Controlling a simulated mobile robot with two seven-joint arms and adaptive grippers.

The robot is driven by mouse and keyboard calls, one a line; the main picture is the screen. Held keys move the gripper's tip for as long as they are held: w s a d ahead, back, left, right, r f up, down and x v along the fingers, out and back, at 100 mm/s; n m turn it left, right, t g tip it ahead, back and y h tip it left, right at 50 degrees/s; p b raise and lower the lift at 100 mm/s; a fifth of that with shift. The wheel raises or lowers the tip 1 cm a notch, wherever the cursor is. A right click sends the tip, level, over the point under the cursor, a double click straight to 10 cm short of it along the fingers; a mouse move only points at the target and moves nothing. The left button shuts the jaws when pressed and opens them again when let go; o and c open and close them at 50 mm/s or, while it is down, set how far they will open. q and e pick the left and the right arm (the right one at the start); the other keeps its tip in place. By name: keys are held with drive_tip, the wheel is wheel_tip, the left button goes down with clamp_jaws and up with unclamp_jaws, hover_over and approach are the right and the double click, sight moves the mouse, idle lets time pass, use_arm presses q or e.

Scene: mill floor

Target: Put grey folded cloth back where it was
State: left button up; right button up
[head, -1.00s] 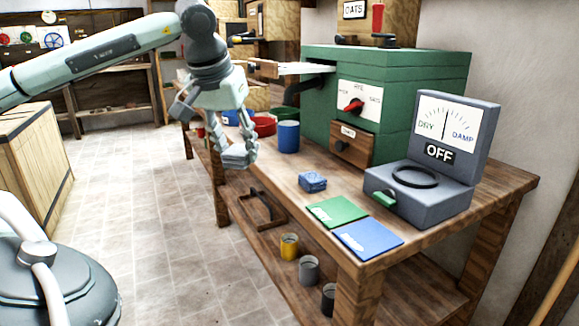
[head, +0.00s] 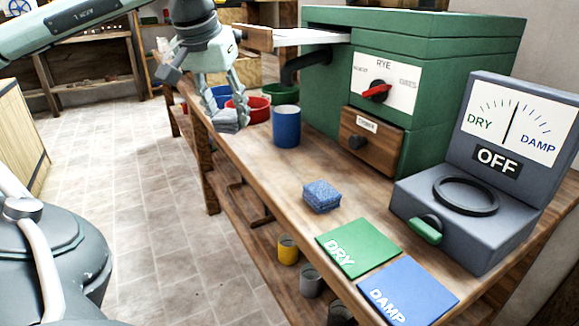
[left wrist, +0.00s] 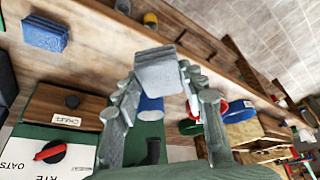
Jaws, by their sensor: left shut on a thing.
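The grey folded cloth (head: 228,121) is a small block held at the fingertips of my left gripper (head: 228,112). The gripper is shut on it, in the air over the front edge of the bench, left of a blue cup. In the left wrist view the grey cloth (left wrist: 158,70) sits between the two fingers, in front of the blue cup (left wrist: 151,107). A blue folded cloth or sponge (head: 321,196) lies on the wooden bench (head: 262,163). My right gripper is not in view.
A green machine (head: 455,55) with a RYE dial stands behind. Green DRY (head: 358,240) and blue DAMP (head: 425,280) mats lie at the front beside a grey meter box (head: 450,235). Red (head: 262,110) and green bowls (head: 285,93) stand farther back. Bench between blue cup (head: 286,127) and blue cloth is clear.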

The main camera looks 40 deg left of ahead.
use_arm(q)
drive_tip(key=shift+w+d+f, duration=0.1)
drive_tip(key=shift+w, duration=0.15)
drive_tip(key=w+d+f, duration=0.2)
drive_tip(key=w+d+f+p, duration=0.1)
drive_tip(key=w+d+f, duration=0.1)
drive_tip(key=w+d, duration=0.1)
drive_tip(key=w+d+f+p, duration=0.1)
drive_tip(key=w+d+f, duration=0.1)
drive_tip(key=shift+w+d+f, duration=0.15)
drive_tip(key=shift+w+d, duration=0.1)
drive_tip(key=shift+d, duration=0.15)
drive_tip(key=shift+w+d+f, duration=0.1)
drive_tip(key=shift+f, duration=2.1)
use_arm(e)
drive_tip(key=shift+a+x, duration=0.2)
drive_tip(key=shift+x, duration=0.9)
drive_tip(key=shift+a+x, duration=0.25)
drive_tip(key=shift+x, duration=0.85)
use_arm(q)
drive_tip(key=shift+f, duration=0.1)
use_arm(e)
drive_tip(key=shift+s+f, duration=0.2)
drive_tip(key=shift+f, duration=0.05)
use_arm(q)
drive_tip(key=o, duration=1.1)
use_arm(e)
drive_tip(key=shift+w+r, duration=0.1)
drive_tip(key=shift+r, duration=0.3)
